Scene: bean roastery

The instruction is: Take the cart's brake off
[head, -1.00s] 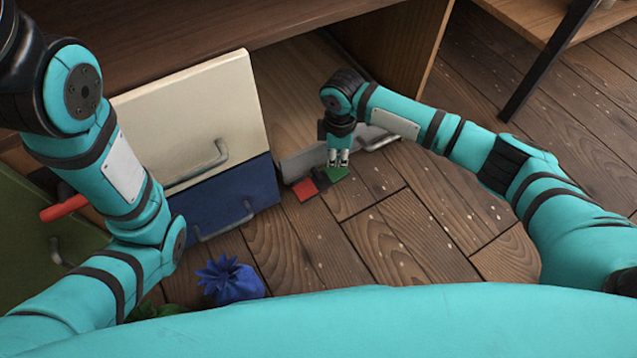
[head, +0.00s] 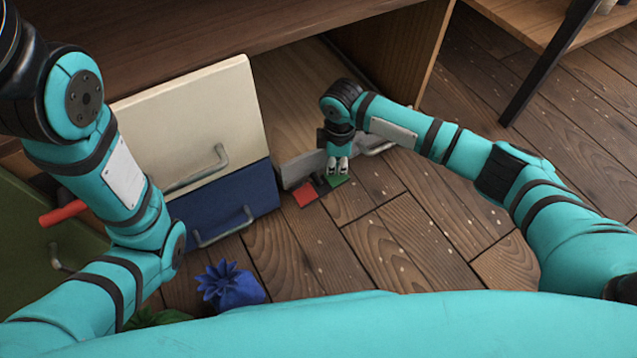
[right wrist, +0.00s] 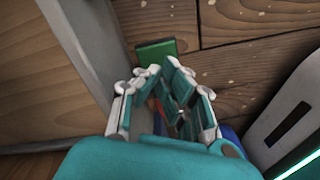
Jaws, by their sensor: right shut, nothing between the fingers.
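The cart shows in the head view as a low wooden deck with a grey metal edge (head: 303,167), partly under a dark wooden top. At that edge on the floor side is a small brake pedal with a red pad (head: 305,192) and a green pad (head: 336,181). My right gripper (head: 338,172) is shut and empty, pointing down right at the green pad; whether it touches is unclear. In the right wrist view the green pad (right wrist: 155,50) lies just beyond the fingertips (right wrist: 161,68), and the fingers hide the red pad's surroundings. My left gripper is out of view.
A cream panel (head: 200,115) and a blue panel (head: 225,205) with metal handles stand left of the pedal. A wooden side wall (head: 395,50) rises behind my right arm. The plank floor (head: 400,240) in front is clear.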

